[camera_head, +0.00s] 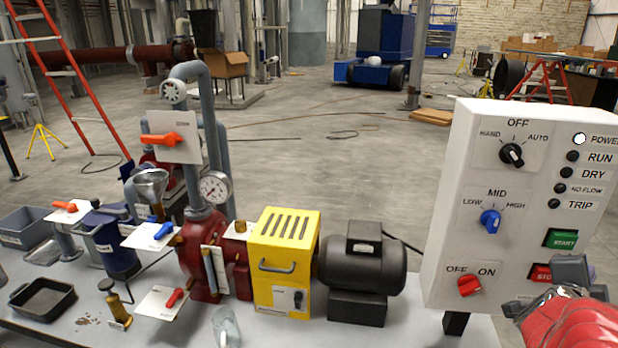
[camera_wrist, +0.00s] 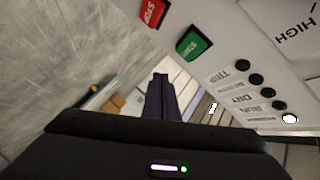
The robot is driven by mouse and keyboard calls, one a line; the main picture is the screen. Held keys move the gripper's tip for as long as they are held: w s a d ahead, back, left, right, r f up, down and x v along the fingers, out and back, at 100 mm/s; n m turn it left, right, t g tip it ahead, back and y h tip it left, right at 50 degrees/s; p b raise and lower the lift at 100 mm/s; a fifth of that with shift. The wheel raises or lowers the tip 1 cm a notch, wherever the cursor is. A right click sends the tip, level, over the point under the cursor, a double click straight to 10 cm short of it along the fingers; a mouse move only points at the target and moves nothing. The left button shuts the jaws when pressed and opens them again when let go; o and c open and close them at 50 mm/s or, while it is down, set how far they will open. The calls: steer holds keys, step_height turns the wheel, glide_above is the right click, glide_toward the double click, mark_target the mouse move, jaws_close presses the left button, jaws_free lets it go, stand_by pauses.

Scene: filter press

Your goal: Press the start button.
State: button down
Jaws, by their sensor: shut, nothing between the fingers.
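The green START button (camera_head: 561,239) is on the right side of the white control panel (camera_head: 450,210). It also shows in the wrist view (camera_wrist: 193,44), above and right of my fingertips. The red STOP button (camera_head: 541,272) sits just below it, partly hidden by my gripper in the head view. My gripper (camera_head: 572,268) is at the panel's lower right, just below the START button in the picture. In the wrist view its fingers (camera_wrist: 160,84) are together and empty. I cannot tell how far the fingertips are from the panel face.
The panel also carries a HAND/OFF/AUTO knob (camera_head: 512,154), a blue speed knob (camera_head: 490,221) at MID and a red OFF/ON knob (camera_head: 470,286). The POWER lamp (camera_head: 580,139) is white; the other lamps are dark. A black motor (camera_head: 362,265) and yellow housing (camera_head: 284,262) stand left.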

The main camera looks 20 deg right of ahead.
mark_target(569, 245)
steer(key=w+d, duration=0.1)
steer(key=w, duration=0.2)
steer(key=w+d, duration=0.1)
steer(key=w, duration=0.1)
steer(key=shift+d, duration=0.3)
stand_by(1.9)
steer(key=shift+w+d, duration=0.25)
steer(key=shift+w, duration=0.2)
steer(key=shift+w+d, duration=0.2)
steer(key=shift+w, duration=0.25)
stand_by(1.1)
stand_by(0.4)
steer(key=shift+s+a, duration=0.25)
steer(key=shift+s, duration=0.25)
steer(key=shift+s+a, duration=0.2)
steer(key=shift+s, duration=0.25)
steer(key=shift+s, duration=0.1)
steer(key=shift+s+a, duration=0.4)
steer(key=shift+s, duration=0.3)
steer(key=shift+s+a, duration=0.35)
steer(key=shift+s, duration=0.35)
steer(key=shift+s+a, duration=0.4)
steer(key=shift+s, duration=0.3)
